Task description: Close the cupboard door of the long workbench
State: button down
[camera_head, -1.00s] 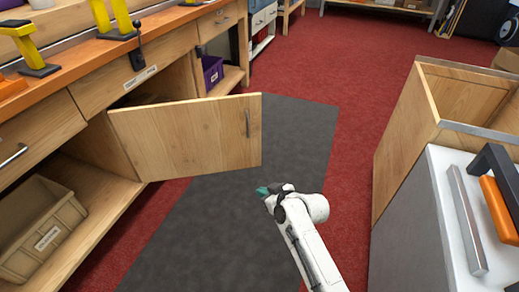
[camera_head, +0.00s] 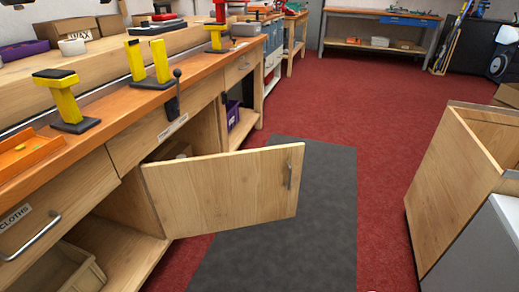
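The cupboard door (camera_head: 224,190) of the long workbench (camera_head: 104,146) stands wide open. It sticks out from the bench front over the floor, with its handle (camera_head: 290,176) near the free right edge. The dark cupboard opening shows behind and to the left of the door. My gripper is not in view now, so its state and its place relative to the door do not show.
A grey mat (camera_head: 325,215) lies on the red floor (camera_head: 385,120), under and to the right of the door. A wooden crate-like cabinet (camera_head: 450,190) stands at the right. A beige bin (camera_head: 62,272) sits on the low shelf at left. Floor beyond is clear.

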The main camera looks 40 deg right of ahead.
aim_at(190, 197)
jog(key=i+j+z, duration=0.55)
jog(key=j, duration=0.15)
jog(key=i+j+z, duration=0.3)
jog(key=j, duration=0.15)
jog(key=k+l, duration=0.05)
jog(key=k, duration=0.05)
